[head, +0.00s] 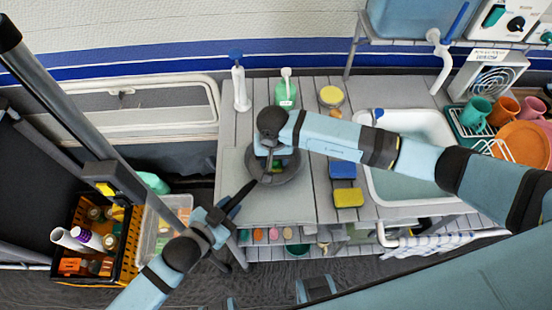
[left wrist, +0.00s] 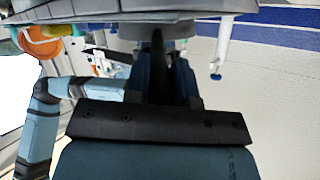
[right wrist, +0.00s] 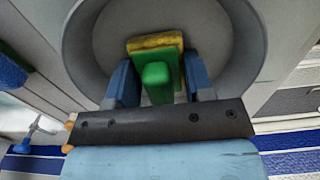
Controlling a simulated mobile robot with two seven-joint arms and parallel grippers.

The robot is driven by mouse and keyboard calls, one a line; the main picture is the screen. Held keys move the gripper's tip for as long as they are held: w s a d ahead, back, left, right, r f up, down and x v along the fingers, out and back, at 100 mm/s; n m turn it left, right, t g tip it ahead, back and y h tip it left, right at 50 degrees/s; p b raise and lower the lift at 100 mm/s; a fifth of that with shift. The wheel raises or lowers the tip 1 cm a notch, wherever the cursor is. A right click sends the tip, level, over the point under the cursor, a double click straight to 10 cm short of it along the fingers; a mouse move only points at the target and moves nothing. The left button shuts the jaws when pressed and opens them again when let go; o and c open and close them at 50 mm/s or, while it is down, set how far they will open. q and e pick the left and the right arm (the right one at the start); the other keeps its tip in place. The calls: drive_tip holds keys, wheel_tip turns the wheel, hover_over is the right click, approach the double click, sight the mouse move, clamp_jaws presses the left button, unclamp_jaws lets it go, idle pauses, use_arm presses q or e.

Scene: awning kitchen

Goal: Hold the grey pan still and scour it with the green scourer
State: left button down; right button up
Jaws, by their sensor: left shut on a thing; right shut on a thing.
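The grey pan (head: 291,175) rests on the left part of the worktop, its dark handle (head: 243,194) pointing toward the front left. My left gripper (head: 229,209) is shut on the handle, which also shows between its blue fingers in the left wrist view (left wrist: 157,55). My right gripper (head: 273,152) reaches down into the pan and is shut on the green scourer (right wrist: 156,75). The scourer has a green grip and a yellow pad (right wrist: 150,42). It is over the pan's inner floor (right wrist: 115,30); I cannot tell whether the pad touches it. My right arm hides part of the pan.
Blue (head: 342,169) and yellow (head: 348,198) sponges lie right of the pan, before the sink (head: 376,196). A dish rack with cups and an orange plate (head: 522,143) is far right.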

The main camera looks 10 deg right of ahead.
drive_tip(key=shift+w+a, duration=0.7)
drive_tip(key=shift+w, duration=0.15)
drive_tip(key=shift+r, duration=4)
use_arm(q)
drive_tip(key=c, duration=0.9)
unclamp_jaws()
use_arm(e)
wheel_tip(320, 180, up, 6)
use_arm(q)
drive_tip(key=v, duration=1.2)
drive_tip(key=shift+d, duration=0.1)
